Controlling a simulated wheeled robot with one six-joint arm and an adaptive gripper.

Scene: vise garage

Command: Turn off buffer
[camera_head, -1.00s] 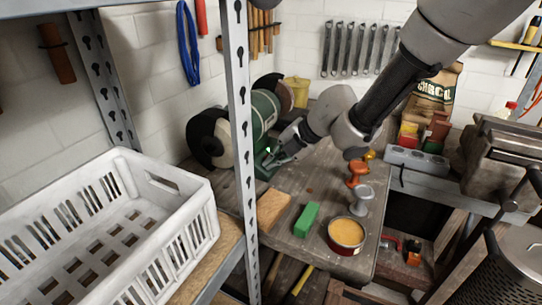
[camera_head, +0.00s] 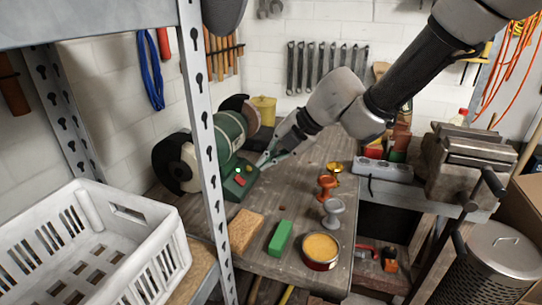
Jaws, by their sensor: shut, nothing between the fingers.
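Whether the wheels are spinning I cannot tell. My gripper (camera_head: 264,161) is shut and empty, pointing down and left, just right of the base. It looks apart from the buttons.
A metal shelf post (camera_head: 208,150) and a white crate (camera_head: 160,225) stand at the left front. A vise (camera_head: 465,165) is at the right.

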